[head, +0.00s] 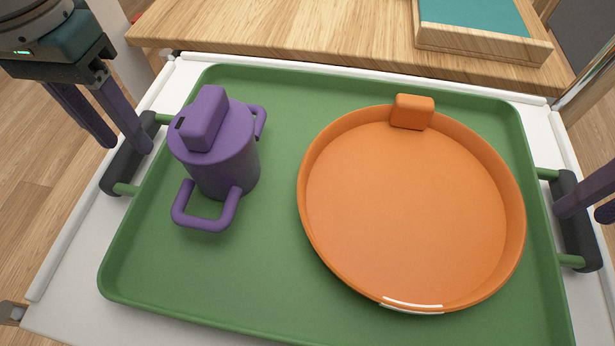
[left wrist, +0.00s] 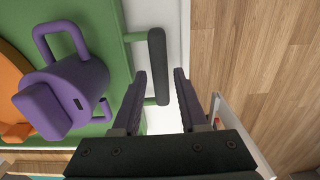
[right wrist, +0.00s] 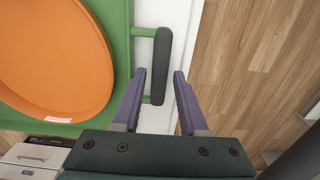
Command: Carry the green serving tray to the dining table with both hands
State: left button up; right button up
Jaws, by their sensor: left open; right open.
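The green serving tray (head: 270,270) lies on a white-topped stand, with a dark-grip handle on each side. A purple lidded pot (head: 222,160) and a round orange dish (head: 410,215) sit on it. My left gripper (head: 128,147) is open at the left handle (head: 122,168); in the left wrist view, the grip bar (left wrist: 158,60) shows between its fingertips. My right gripper (head: 582,213) is open at the right handle (head: 577,235), partly cut off by the frame edge. In the right wrist view the bar (right wrist: 162,60) shows between its fingertips. I cannot tell exact heights.
The white top (head: 60,275) has raised rails along its edges. A wooden surface (head: 300,40) stands just beyond the far edge, with a teal-topped wooden box (head: 480,42) on it. Wooden floor (head: 35,190) is clear at the left. A drawer unit (right wrist: 32,158) shows in the right wrist view.

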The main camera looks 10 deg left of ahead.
pick_arm(q)
jog(key=shift+f, duration=1.2)
pick_arm(e)
jog(key=shift+f, duration=1.2)
pick_arm(q)
grip_shut()
pick_arm(e)
grip_shut()
pick_arm(q)
jog(key=shift+r, duration=0.1)
